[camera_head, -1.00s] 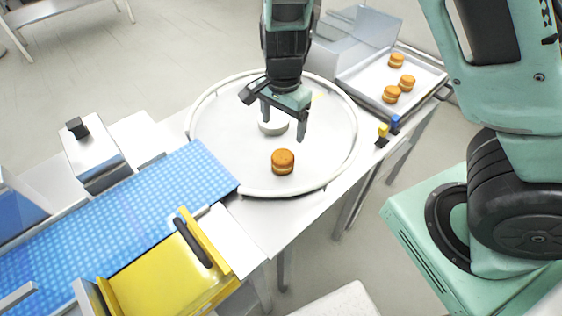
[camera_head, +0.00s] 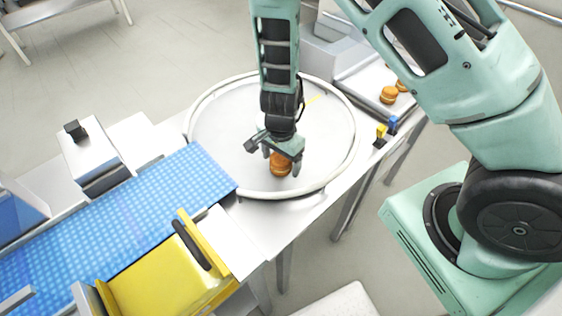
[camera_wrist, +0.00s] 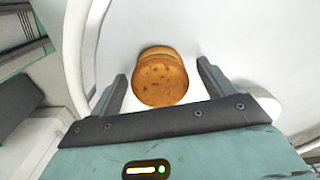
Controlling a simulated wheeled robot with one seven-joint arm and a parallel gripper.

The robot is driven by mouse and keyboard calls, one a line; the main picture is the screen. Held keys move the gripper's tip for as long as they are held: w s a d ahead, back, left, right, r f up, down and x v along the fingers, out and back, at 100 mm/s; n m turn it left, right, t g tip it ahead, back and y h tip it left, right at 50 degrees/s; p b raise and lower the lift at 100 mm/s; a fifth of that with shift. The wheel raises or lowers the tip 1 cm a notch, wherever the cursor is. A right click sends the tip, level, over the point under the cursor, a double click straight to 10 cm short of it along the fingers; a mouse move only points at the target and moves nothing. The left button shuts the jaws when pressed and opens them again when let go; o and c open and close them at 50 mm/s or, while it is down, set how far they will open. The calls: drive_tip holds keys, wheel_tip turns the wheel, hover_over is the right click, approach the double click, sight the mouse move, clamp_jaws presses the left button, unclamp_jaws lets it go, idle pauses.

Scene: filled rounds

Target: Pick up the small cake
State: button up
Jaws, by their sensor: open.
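The small cake (camera_head: 281,166) is round and golden brown, with a pale filling line, and sits on the white round turntable (camera_head: 222,140). In the wrist view the cake (camera_wrist: 160,80) lies between the fingertips and a little beyond them, nearer the left finger. My gripper (camera_head: 281,164) is open above the cake, one finger on each side of it. In the wrist view my gripper (camera_wrist: 160,88) holds nothing. The head view shows the cake partly covered by my gripper.
A metal tray (camera_head: 350,76) with more cakes (camera_head: 389,95) is at the back right, partly behind my arm. A blue conveyor belt (camera_head: 110,225) meets the turntable at the left. A yellow box (camera_head: 165,275) stands at the front. Small blue and yellow blocks (camera_head: 387,128) sit by the right edge.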

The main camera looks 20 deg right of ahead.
drive_tip(key=c, duration=0.8)
drive_tip(key=shift+o, duration=0.2)
drive_tip(key=shift+r, duration=0.15)
